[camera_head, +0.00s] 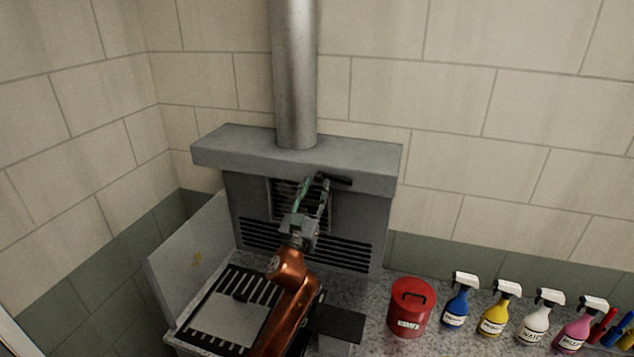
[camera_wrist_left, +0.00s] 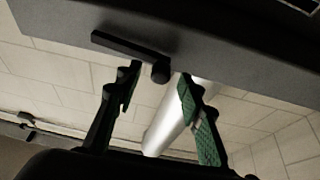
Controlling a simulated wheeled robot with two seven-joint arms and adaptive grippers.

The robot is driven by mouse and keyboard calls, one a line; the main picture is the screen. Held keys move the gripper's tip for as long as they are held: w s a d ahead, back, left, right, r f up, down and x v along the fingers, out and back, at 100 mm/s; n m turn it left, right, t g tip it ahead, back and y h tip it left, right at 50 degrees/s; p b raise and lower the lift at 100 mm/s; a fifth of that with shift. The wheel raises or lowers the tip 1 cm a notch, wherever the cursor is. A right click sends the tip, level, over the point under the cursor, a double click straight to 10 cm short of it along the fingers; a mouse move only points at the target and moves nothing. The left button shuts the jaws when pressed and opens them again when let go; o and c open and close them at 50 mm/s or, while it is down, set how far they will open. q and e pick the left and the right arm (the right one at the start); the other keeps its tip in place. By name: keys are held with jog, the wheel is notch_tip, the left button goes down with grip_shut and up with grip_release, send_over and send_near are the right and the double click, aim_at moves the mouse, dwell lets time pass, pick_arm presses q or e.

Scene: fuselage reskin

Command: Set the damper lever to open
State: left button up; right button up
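The damper lever (camera_head: 337,180) is a short black bar under the front edge of the grey hood (camera_head: 250,150), pointing right in the head view. In the left wrist view the lever (camera_wrist_left: 125,44) runs slantwise to a round pivot end. My left gripper (camera_head: 318,184) is raised to the hood at the lever's left end. In the left wrist view its green-padded fingers (camera_wrist_left: 160,76) are apart, with the pivot end showing between the tips and nothing gripped. Whether a finger touches the lever cannot be told. My right gripper is not in view.
A metal flue pipe (camera_head: 295,75) rises from the hood. A grill (camera_head: 215,318) with a side panel (camera_head: 190,258) is below. A red lidded bin (camera_head: 410,308) and several spray bottles (camera_head: 458,303) stand on the speckled counter at right. The wall right of the hood is clear.

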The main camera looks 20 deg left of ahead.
pick_arm(q)
jog(key=shift+x, duration=0.8)
jog(key=shift+a, duration=0.1)
jog(key=shift+c, duration=0.4)
grip_shut()
